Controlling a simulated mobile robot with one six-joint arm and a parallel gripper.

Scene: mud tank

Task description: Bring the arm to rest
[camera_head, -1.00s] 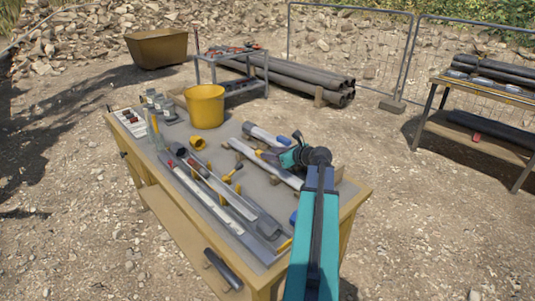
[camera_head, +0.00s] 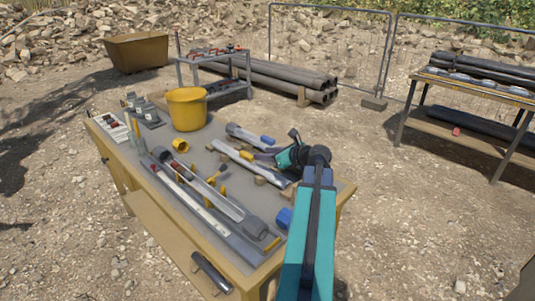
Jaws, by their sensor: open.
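My arm (camera_head: 312,235) is teal and dark blue and reaches up from the bottom of the picture over the right part of the workbench (camera_head: 330,203). My gripper (camera_head: 262,154) is small in the view, past the dark wrist, and points left over the bench top. It is open. It is close to a pale tube (camera_head: 238,161) on the bench. Whether it touches the tube cannot be told. The wrist hides part of the bench behind it.
A yellow bucket (camera_head: 187,110) stands at the back of the bench. Long tubes and a trough (camera_head: 203,190) lie along its front. A blue cap (camera_head: 284,218) is beside my arm. A rack table (camera_head: 470,88) stands right. Open gravel (camera_head: 385,170) lies between.

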